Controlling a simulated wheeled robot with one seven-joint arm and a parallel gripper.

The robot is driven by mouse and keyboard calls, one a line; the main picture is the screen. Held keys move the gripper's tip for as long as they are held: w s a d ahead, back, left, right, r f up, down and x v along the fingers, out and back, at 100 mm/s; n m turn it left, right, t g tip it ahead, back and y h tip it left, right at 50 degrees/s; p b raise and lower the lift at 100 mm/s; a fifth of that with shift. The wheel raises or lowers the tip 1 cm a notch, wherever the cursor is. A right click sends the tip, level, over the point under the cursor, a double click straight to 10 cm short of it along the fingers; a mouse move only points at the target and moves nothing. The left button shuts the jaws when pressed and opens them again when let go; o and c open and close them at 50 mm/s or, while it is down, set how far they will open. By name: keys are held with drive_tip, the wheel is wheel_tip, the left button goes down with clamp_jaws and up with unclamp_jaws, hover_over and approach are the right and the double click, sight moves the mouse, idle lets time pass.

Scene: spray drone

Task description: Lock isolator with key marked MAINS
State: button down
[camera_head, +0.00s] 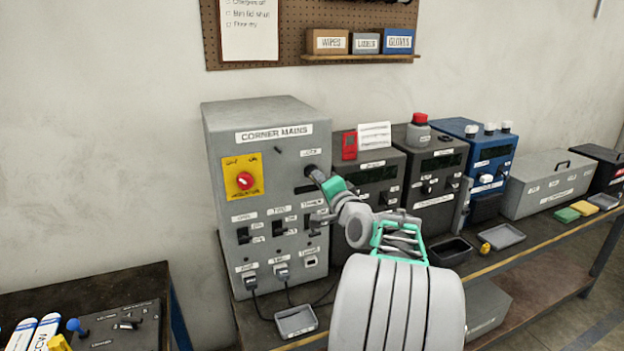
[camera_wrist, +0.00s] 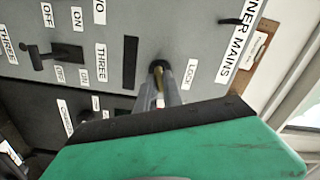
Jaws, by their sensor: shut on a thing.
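The grey CORNER MAINS cabinet (camera_head: 268,156) stands on the bench. Its isolator, a red rotary knob (camera_head: 245,181) on a yellow plate, is on the left of its front. The round dark lock (camera_wrist: 156,66), beside a LOCK label (camera_wrist: 191,74), is at the upper right of the front. My gripper (camera_head: 318,175) is right at the lock, shut on a small key. In the wrist view, a brass and red bit of the key (camera_wrist: 160,97) shows between the fingertips. The fingers hide most of it, and its marking cannot be read. Its tip appears to be at the lock opening.
Toggle switches (camera_head: 276,230) and plugged cables sit lower on the cabinet. A small grey tray (camera_head: 297,321) lies in front. Other instrument boxes (camera_head: 378,181) stand close on the right. A side table (camera_head: 130,290) with tools is at left. My arm hides part of the bench.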

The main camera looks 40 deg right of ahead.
drive_tip(key=shift+f+n+b, duration=0.2)
drive_tip(key=shift+n+b, duration=2.9)
drive_tip(key=shift+b, duration=1.6)
drive_tip(key=shift+n+b, duration=0.8)
drive_tip(key=shift+b, duration=0.2)
drive_tip(key=n+b, duration=0.2)
drive_tip(key=b, duration=0.1)
drive_tip(key=shift+r, duration=0.1)
drive_tip(key=shift+n, duration=0.3)
drive_tip(key=n+b, duration=0.2)
drive_tip(key=shift+b, duration=0.4)
drive_tip(key=c, duration=1.4)
unclamp_jaws()
drive_tip(key=shift+r, duration=0.1)
